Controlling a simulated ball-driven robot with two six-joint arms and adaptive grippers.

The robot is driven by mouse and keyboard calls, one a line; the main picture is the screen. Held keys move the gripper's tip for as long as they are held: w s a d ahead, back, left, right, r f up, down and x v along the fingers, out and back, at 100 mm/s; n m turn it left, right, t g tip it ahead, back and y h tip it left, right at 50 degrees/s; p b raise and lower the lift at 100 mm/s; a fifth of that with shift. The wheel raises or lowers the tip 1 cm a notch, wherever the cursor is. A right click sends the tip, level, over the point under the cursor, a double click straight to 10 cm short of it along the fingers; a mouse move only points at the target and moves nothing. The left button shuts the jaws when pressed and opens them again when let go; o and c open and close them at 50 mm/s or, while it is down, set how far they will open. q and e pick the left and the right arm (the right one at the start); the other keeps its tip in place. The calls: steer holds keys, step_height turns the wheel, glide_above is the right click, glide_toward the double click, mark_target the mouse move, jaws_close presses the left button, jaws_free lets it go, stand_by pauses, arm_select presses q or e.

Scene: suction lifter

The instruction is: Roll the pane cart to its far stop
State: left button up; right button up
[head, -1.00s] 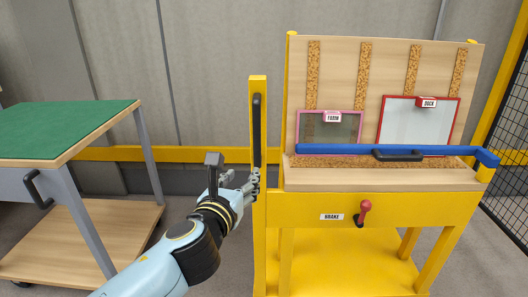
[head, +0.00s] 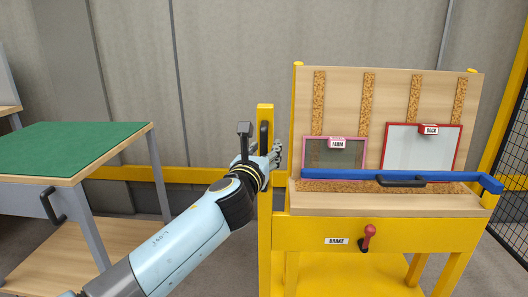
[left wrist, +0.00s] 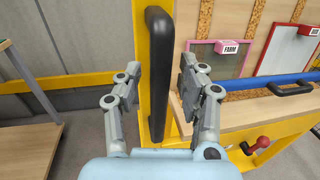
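The yellow pane cart (head: 310,232) stands at the right of the head view. A black upright handle (left wrist: 157,75) is fixed to its yellow left post (head: 264,215). My left gripper (head: 268,155) is at this handle. In the left wrist view my left gripper (left wrist: 155,80) has its fingers spread, one on each side of the handle, with gaps visible. The cart carries a pink-framed pane (head: 322,154) labelled FARM and a red-framed pane (head: 420,155) labelled DOCK. A red-knobbed brake lever (head: 369,231) points up beside the BRAKE label. My right gripper is not in view.
A blue bar (head: 350,176) with a black handle (head: 401,181) crosses in front of the panes. A green-topped table (head: 75,148) stands at the left. A yellow rail (head: 190,173) runs along the grey wall, and black mesh fencing (head: 513,200) is at the right.

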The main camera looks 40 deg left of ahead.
arm_select(q)
steer(key=shift+w, duration=0.1)
jaws_close()
steer(key=shift+w+a+f, duration=0.1)
steer(key=shift+f, duration=0.1)
stand_by(0.6)
